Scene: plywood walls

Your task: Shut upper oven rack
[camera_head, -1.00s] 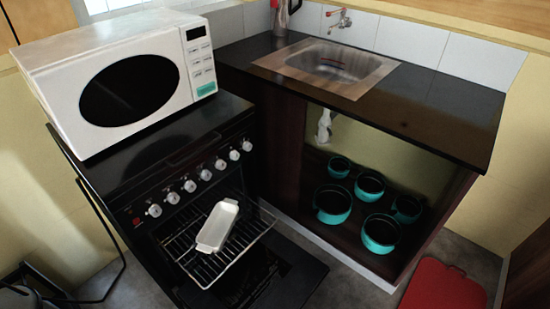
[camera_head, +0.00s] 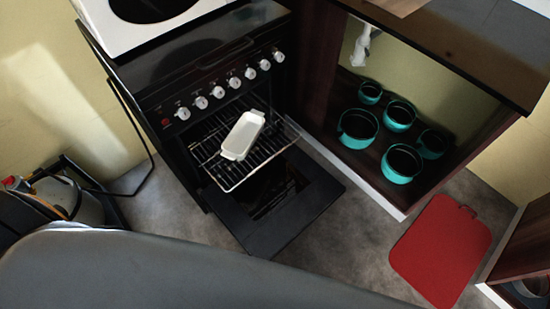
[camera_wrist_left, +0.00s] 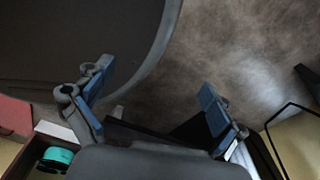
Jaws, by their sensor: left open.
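The oven (camera_head: 205,100) stands with its black door (camera_head: 285,220) folded down. The wire rack (camera_head: 232,180) is pulled out over the open door. A white rectangular dish (camera_head: 243,136) lies on the rack. My left gripper (camera_wrist_left: 153,96) shows only in the left wrist view, with its two blue-padded fingers wide apart and nothing between them. It is over the grey floor, with dark shapes behind the fingers that may be the oven door. The rack cannot be made out in that view. My right gripper is in neither view.
Several teal pots (camera_head: 358,126) sit in the open cabinet right of the oven. A red board (camera_head: 441,250) lies on the floor at right. A gas bottle (camera_head: 70,197) stands at left. A microwave (camera_head: 130,35) sits on the stove. Grey floor (camera_head: 350,225) is clear before the door.

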